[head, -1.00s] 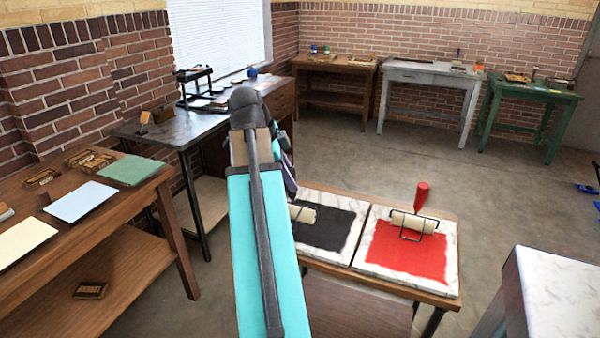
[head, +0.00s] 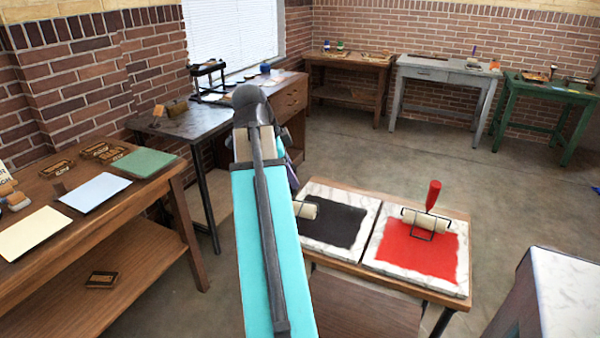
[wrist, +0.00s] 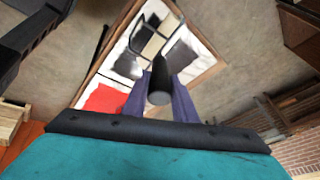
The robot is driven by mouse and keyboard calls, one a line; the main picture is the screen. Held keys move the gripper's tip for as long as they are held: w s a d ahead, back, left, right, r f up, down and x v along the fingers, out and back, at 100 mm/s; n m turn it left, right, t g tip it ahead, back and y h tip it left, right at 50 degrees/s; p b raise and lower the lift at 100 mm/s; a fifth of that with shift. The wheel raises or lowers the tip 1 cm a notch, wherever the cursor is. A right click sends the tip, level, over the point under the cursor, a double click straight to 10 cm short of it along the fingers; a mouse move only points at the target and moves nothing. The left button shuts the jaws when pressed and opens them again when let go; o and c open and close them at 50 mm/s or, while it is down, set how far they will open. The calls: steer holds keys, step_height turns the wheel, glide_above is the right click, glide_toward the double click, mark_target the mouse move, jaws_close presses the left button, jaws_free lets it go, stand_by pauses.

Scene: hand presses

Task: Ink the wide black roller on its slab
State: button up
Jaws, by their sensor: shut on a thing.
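My gripper (wrist: 160,92) has purple fingers and is shut on the dark handle of the wide black roller (wrist: 152,42). The roller has a cream cylinder in a black wire frame. In the head view the roller (head: 307,210) shows only in part at the left of its black-inked marble slab (head: 371,215); my teal arm hides the rest. In the wrist view the roller lies over the slab beside the dark ink patch (wrist: 180,62). I cannot tell whether it touches the surface. My gripper is mostly hidden in the head view.
A red-inked slab (head: 455,275) adjoins on the right, with a red-handled roller (head: 428,215) standing on it. A wooden table (head: 140,205) with paper sheets is at left. A marble-topped stand (head: 570,290) is at lower right. Open floor (head: 400,160) lies behind the slabs.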

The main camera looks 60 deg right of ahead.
steer(key=w+a+f+n+t+y, duration=0.1)
steer(key=w+a+f+n+t, duration=0.2)
steer(key=w+a+n, duration=0.8)
steer(key=w+a+f+n+t, duration=0.25)
steer(key=w+a+n, duration=0.25)
steer(key=w+a, duration=0.7)
steer(key=w+a+n+y, duration=0.2)
steer(key=w+a+n, duration=0.2)
steer(key=a, duration=0.4)
steer(key=w+a+f+n+y, duration=0.1)
steer(key=w+a+n, duration=0.3)
steer(key=a, duration=0.5)
steer(key=w+a+f+n+t+y, duration=0.1)
steer(key=w+a+n+y, duration=0.1)
steer(key=w+a+n, duration=0.3)
steer(key=a, duration=0.4)
steer(key=shift+w+y, duration=0.3)
steer(key=shift+y, duration=0.1)
steer(key=shift+s+f, duration=0.1)
steer(key=shift+f, duration=0.05)
